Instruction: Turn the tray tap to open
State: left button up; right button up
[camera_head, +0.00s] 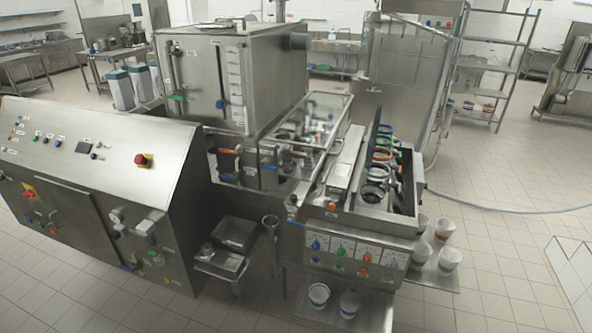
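The cup filler (205,85) stands in the middle of the head view. Several small taps with coloured handles are on it. An orange handle (229,151) sticks out below the big steel tank. A blue handle (268,168) sits to its right, and another small blue handle (294,223) is lower, near the front edge of the tray section. I cannot tell which of these is the tray tap, or whether it is open or shut. Neither of my grippers is in view.
A sloped control cabinet (100,140) with a red button (142,160) stands at the left. A front panel (355,255) with coloured knobs is at centre right. White buckets (449,259) stand on a low shelf at the right. The tiled floor (500,250) there is mostly clear.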

aim_at(290, 221)
jog(key=i+l+u, duration=0.1)
jog(key=i+l, duration=0.15)
jog(key=i+l+u, duration=0.15)
jog(key=l, duration=0.3)
jog(key=i+l+u, duration=0.1)
jog(key=i+l, duration=0.25)
jog(key=i+l+u, duration=0.15)
jog(key=l, duration=0.35)
jog(key=i, duration=0.05)
